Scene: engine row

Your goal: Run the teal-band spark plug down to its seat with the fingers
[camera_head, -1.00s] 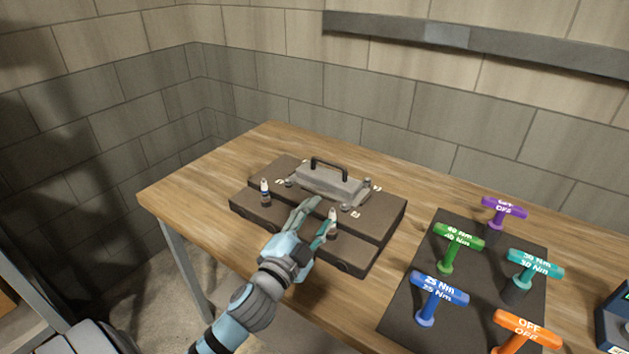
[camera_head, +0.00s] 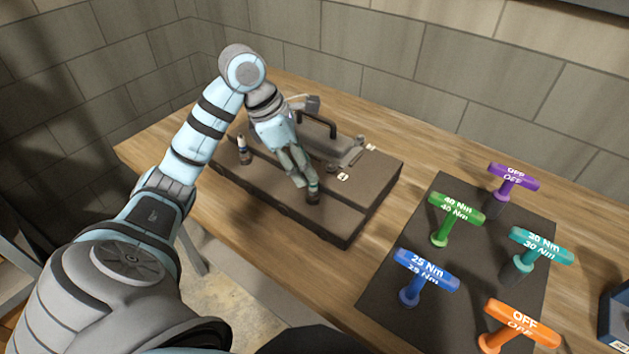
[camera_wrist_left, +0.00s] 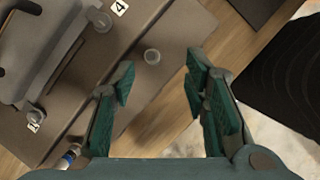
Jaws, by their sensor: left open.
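The teal-band spark plug (camera_head: 313,187) stands upright at the front right of the dark engine block (camera_head: 341,222). My left gripper (camera_head: 303,186) points steeply down at it, partly covering it in the head view. A blue-band spark plug (camera_head: 242,149) stands at the block's left and also shows in the left wrist view (camera_wrist_left: 68,157). My right gripper is out of view.
A grey cover with a black handle (camera_head: 318,123) sits on the block behind the plug. To the right, a dark mat (camera_head: 462,272) carries several T-handled tools, including green 40 Nm (camera_head: 456,209), blue 25 Nm (camera_head: 426,270) and teal 30 Nm (camera_head: 541,246). Wood between block and mat is bare.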

